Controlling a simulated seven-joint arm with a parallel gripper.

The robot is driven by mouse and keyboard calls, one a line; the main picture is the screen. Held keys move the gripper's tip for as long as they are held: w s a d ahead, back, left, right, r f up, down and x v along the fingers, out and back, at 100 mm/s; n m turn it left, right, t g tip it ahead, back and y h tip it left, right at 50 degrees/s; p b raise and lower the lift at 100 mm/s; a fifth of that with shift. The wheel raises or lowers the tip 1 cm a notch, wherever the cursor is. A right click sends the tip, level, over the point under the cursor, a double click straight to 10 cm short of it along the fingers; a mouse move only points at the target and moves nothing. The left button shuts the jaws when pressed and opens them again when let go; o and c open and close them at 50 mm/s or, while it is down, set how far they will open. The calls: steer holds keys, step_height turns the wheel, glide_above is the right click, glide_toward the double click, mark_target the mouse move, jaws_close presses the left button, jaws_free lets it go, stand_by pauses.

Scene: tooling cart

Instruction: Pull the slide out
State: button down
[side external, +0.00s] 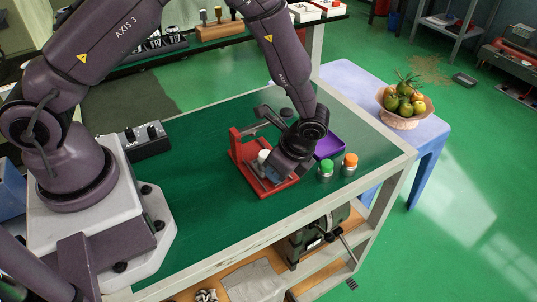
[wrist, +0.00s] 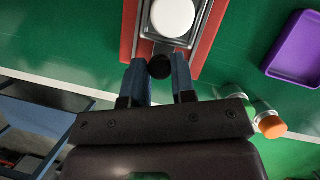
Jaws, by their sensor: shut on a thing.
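A red fixture (side external: 238,148) stands on the green cart top in the side external view. Its red base (wrist: 210,40) also shows in the wrist view. A grey slide (wrist: 150,42) lies in the base and carries a round white disc (wrist: 172,17); the disc also shows in the side view (side external: 263,155). A black knob (wrist: 160,67) is at the slide's near end. My gripper (wrist: 164,72) is shut on the knob, with one blue finger on each side. In the side view my gripper (side external: 270,178) is low over the fixture and hides part of it.
A purple tray (side external: 329,145) lies right of the fixture. A green-capped cylinder (side external: 326,169) and an orange-capped one (side external: 349,164) stand close to my wrist. A black control box (side external: 147,142) sits near my base. The cart's pale edge (side external: 398,165) runs along the front and right.

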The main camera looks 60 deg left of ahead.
steer(key=shift+d, duration=0.55)
steer(key=c, duration=0.9)
jaws_free()
steer(key=shift+c, duration=0.2)
steer(key=v, duration=1.3)
